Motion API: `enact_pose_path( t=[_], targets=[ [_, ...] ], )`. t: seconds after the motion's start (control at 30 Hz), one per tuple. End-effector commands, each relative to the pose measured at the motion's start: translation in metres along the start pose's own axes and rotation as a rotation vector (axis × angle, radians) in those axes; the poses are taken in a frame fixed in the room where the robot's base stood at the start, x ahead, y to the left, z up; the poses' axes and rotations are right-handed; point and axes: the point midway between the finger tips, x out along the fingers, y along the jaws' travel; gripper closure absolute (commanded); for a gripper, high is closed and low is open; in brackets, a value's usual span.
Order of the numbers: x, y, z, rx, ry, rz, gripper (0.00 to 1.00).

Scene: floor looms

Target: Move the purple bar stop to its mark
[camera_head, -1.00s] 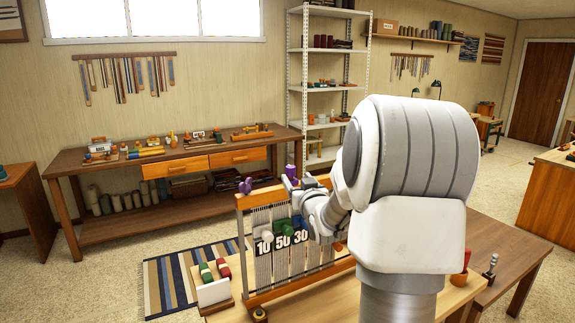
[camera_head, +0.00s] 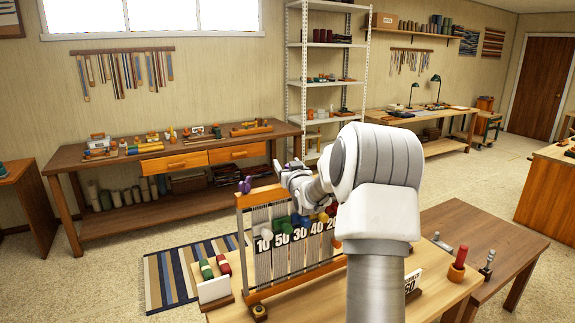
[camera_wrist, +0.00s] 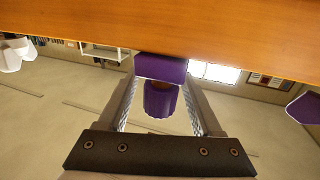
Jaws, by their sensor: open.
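The loom's wooden top bar (camera_wrist: 160,28) runs across the top of the wrist view. A purple bar stop (camera_wrist: 160,97), a block with a rounded knob, sits against this bar. My gripper (camera_wrist: 161,83) is open, with one finger on each side of the stop and gaps visible. Another purple piece (camera_wrist: 305,107) is cut off at the right edge of the wrist view. In the head view, a purple piece (camera_head: 245,186) shows at the left end of the loom's top bar, and my gripper (camera_head: 284,175) is to its right. No mark can be made out.
The loom frame (camera_head: 243,250) stands on a wooden table, with colored knobs and number tags (camera_head: 265,243) hanging below its top bar. A red peg (camera_head: 459,262) stands to the right.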

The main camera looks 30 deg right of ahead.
Motion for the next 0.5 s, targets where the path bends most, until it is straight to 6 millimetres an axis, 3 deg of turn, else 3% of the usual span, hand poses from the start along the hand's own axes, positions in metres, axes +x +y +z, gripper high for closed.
enact_pose_path(
  t=[0.07, 0.4, 0.43, 0.5],
  targets=[
    [-0.0001, 0.0, 0.0, 0.0, 0.0, 0.0, 0.34],
    [-0.0004, 0.0002, 0.0, 0.0, 0.0, 0.0, 0.95],
    [-0.0004, 0.0002, 0.0, 0.0, 0.0, 0.0, 1.0],
    [-0.0004, 0.0002, 0.0, 0.0, 0.0, 0.0, 1.0]
  ],
)
